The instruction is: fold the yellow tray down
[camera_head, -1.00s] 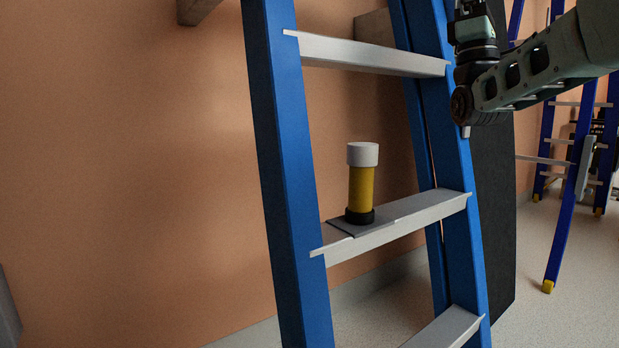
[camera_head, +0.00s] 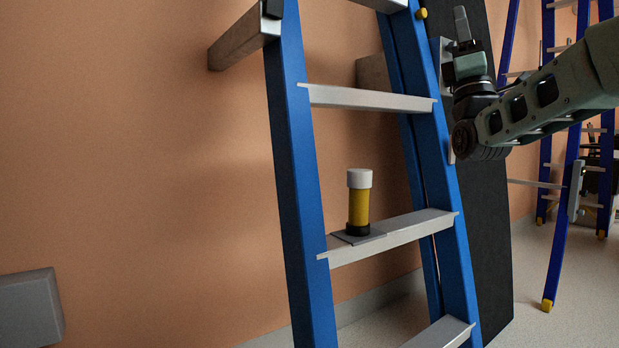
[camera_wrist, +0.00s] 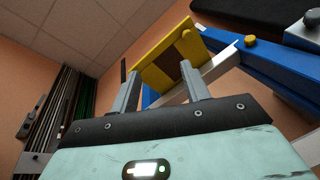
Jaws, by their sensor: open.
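The yellow tray (camera_wrist: 160,52) shows in the wrist view as a flat yellow panel with a darker patch, beside the top of the blue ladder (camera_wrist: 262,72). I cannot tell its exact tilt. In the head view the tray is out of frame above; the ladder (camera_head: 300,185) stands near the wall. My gripper (camera_wrist: 160,70) is open, its two fingers apart and pointing toward the tray, with the panel behind the gap. In the head view my gripper (camera_head: 462,28) is right of the ladder's right rail, pointing up. I see nothing held.
A yellow cylinder with a white cap (camera_head: 359,205) stands on a lower rung. A dark panel (camera_head: 487,210) leans behind the ladder. Other blue ladders (camera_head: 563,215) stand at the right. A grey box (camera_head: 30,308) is at lower left.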

